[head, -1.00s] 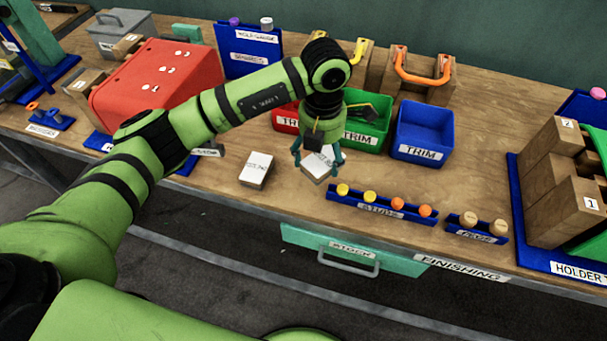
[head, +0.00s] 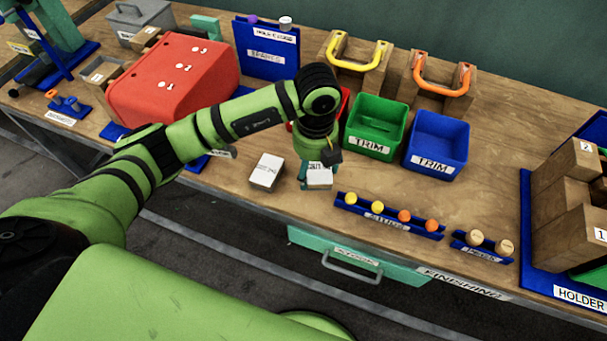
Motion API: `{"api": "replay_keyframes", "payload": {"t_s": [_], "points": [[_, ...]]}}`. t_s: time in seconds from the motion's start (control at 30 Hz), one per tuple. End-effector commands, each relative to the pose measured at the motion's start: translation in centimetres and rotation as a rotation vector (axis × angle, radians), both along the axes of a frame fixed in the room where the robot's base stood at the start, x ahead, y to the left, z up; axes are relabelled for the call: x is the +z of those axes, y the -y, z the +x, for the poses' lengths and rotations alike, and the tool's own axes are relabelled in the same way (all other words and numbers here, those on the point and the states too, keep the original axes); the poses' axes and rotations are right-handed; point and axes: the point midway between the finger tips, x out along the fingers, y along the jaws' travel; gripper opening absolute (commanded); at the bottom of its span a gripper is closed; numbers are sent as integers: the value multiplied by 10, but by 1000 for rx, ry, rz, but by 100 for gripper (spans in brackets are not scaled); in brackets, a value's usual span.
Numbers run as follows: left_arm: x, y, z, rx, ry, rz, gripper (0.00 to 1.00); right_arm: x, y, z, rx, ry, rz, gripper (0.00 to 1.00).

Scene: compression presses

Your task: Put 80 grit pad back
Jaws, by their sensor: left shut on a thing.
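My left gripper (head: 318,173) points down at the table and is shut on a small block-like pad with a white top (head: 320,178). The label on this pad is too small to read, and the wrist and fingers hide part of it. I cannot tell whether it touches the table. A second white-topped pad (head: 267,170) lies on the table just left of the gripper; its print is not readable either. My right gripper is not in view.
Green (head: 373,130) and blue (head: 437,141) TRIM bins stand behind and right of the gripper. A blue rack of yellow and orange knobs (head: 388,216) lies to the right front. A red casing (head: 172,85) stands at left. The table's front edge is close.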

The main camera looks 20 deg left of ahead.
Motion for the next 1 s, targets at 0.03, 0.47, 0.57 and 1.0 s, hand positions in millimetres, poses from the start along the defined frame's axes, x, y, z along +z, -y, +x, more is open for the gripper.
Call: {"api": "replay_keyframes", "payload": {"t_s": [0.03,0.47,0.57,1.0], "points": [[-2,-7,-6,1,-3,0,44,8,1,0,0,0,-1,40],[-45,-18,-16,-1,-4,-1,44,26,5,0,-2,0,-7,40],[-53,-19,-15,-2,-1,-1,44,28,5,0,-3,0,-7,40],[-58,-18,-15,-3,2,-2,98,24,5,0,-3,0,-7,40]]}}
